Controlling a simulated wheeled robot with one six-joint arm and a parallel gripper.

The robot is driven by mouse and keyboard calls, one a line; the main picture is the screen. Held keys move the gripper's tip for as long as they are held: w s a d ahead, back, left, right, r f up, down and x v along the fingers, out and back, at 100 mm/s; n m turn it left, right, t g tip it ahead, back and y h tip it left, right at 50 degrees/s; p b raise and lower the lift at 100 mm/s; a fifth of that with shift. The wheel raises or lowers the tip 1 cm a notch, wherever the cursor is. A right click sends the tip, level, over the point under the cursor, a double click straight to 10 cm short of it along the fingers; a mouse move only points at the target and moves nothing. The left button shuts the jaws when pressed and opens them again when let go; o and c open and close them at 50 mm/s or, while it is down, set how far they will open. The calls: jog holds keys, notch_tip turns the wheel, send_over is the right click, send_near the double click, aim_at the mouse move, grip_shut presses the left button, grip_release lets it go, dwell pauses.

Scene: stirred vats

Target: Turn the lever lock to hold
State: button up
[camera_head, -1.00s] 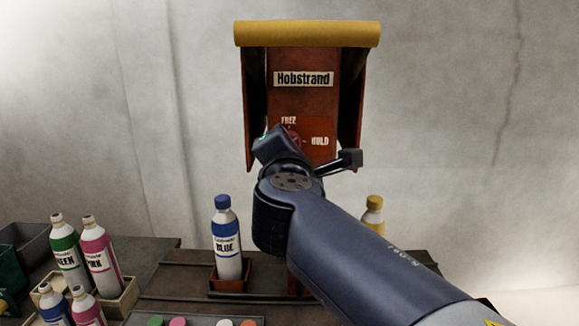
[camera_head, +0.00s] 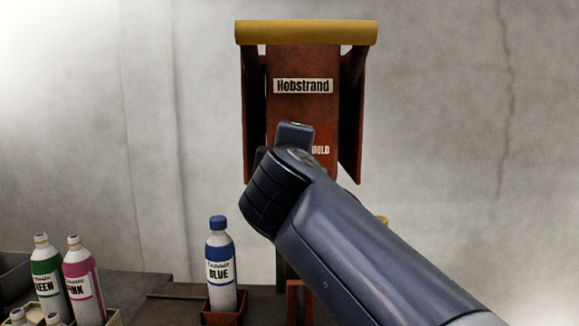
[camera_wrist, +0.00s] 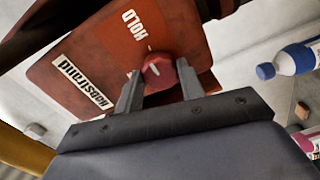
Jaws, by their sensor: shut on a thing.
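The lever lock is a red knob (camera_wrist: 163,82) with a white line on its face, mounted on a rust-red panel (camera_wrist: 105,62) in the wrist view. My gripper (camera_wrist: 158,70) has a finger on each side of the knob and is shut on it. The white HOLD label (camera_wrist: 136,24) is just above the knob there. I cannot tell exactly where the white line points. In the head view, my wrist hides the knob and the FREE label; part of the HOLD label (camera_head: 320,150) shows at the wrist's right.
The Hobstrand sign (camera_head: 303,86) is on the panel, under a yellow roll (camera_head: 305,32) and between side flaps (camera_head: 351,125). A blue-capped bottle (camera_head: 219,268) stands below, in a small red holder (camera_head: 222,317). Green (camera_head: 47,280) and pink (camera_head: 83,283) bottles stand at lower left.

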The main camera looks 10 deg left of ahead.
jog(key=shift+f+m, duration=0.1)
jog(key=shift+m, duration=0.4)
jog(key=o, duration=1)
jog(key=b+v, duration=0.1)
jog(key=v, duration=0.9)
jog(key=shift+s, duration=0.4)
jog(key=x, duration=1.1)
jog(key=shift+p, duration=0.4)
jog(key=shift+s+d, duration=0.1)
jog(key=shift+s, duration=0.05)
